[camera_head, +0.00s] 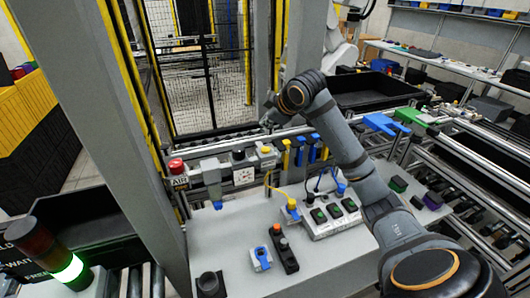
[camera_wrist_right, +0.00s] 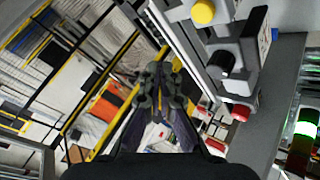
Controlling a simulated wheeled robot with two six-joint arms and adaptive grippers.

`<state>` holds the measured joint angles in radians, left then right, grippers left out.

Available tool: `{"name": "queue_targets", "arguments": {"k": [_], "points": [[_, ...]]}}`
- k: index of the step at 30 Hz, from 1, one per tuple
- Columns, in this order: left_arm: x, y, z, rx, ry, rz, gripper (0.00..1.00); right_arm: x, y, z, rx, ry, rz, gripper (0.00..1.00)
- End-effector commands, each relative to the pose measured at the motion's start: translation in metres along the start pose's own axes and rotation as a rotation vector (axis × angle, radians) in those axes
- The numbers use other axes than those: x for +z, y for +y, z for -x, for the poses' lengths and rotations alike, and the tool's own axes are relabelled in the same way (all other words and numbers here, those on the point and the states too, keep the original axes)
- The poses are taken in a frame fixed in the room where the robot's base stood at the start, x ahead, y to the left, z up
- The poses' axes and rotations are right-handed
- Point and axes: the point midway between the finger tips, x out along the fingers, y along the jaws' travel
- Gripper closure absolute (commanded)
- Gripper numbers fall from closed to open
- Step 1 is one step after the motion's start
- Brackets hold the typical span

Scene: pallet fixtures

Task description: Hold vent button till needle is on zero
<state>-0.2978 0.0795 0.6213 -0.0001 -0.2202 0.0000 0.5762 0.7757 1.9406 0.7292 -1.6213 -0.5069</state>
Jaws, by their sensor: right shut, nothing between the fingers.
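A grey panel with a white gauge (camera_head: 243,175) sits on the rail at the back of the workbench. The gauge needle is too small to read. A yellow button (camera_head: 266,150) tops the box at the panel's right end; it also shows in the right wrist view (camera_wrist_right: 203,12). No vent label is legible. My right gripper (camera_head: 270,122) is shut and empty, above and behind the yellow button, apart from it. In the right wrist view its closed fingers (camera_wrist_right: 160,75) are left of the button. My left gripper is not in view.
A red button (camera_head: 176,166) marked AIR and a black knob (camera_head: 238,155) are left of the yellow button. Blue and yellow hooks (camera_head: 300,152) hang close by on the right. A green-lit stack light (camera_head: 67,268) stands front left. The bench (camera_head: 225,245) has clear space.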

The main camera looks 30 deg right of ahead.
Motion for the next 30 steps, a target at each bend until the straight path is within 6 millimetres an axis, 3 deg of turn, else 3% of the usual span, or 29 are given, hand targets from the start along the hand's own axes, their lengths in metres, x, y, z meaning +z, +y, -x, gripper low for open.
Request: {"name": "queue_targets", "arguments": {"k": [8,15,30], "points": [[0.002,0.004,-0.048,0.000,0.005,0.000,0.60,0.025,-0.025,-0.034,0.000,0.000,0.000,1.00],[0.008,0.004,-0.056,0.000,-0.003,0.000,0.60,0.034,-0.034,-0.047,0.000,-0.001,0.000,1.00],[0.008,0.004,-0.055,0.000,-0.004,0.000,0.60,0.034,-0.034,-0.047,0.000,-0.001,0.000,1.00]]}}
